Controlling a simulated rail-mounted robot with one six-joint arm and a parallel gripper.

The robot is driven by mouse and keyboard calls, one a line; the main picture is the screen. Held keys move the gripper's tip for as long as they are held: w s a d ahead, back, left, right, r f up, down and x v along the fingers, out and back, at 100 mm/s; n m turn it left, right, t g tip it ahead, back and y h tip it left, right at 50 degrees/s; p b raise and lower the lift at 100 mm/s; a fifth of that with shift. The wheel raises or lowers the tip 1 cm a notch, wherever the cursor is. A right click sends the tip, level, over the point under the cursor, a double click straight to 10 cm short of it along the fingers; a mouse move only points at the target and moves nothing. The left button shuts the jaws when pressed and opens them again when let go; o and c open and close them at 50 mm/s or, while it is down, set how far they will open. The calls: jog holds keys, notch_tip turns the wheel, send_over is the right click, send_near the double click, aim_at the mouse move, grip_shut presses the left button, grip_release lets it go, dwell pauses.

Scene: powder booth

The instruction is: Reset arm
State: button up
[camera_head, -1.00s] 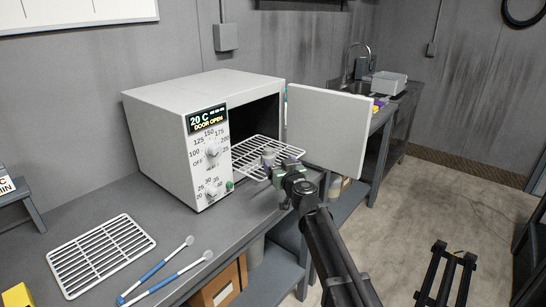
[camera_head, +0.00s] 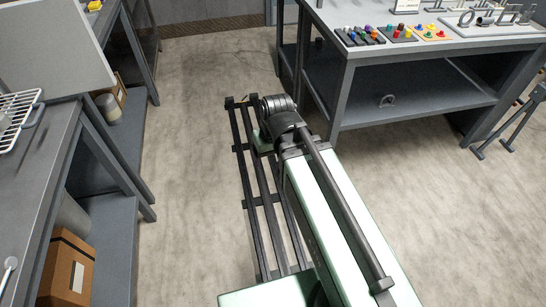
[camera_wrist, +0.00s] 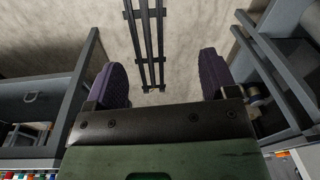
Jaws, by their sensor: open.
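My gripper (camera_wrist: 158,85) shows in the wrist view with its two purple fingers wide apart and nothing between them. Below the fingers in that view lie the floor and the dark rail. In the head view my arm is folded back over the rail, and my gripper is not visible there. The oven's open door (camera_head: 55,45) stands at the upper left of the head view. A wire rack (camera_head: 18,118) with a small grey item on it shows at the left edge, beside the door.
A grey bench (camera_head: 352,52) at the upper right carries several coloured pieces in trays. The left bench (camera_head: 50,170) has a cardboard box (camera_head: 68,268) on its lower shelf. The rail (camera_head: 262,190) runs between the benches over open concrete floor.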

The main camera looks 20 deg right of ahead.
jog(key=s+d+m+h, duration=0.1)
jog(key=s+d, duration=0.1)
jog(key=shift+d+g, duration=0.35)
jog(key=shift+g, duration=0.05)
jog(key=shift+c, duration=0.4)
dwell(0.6)
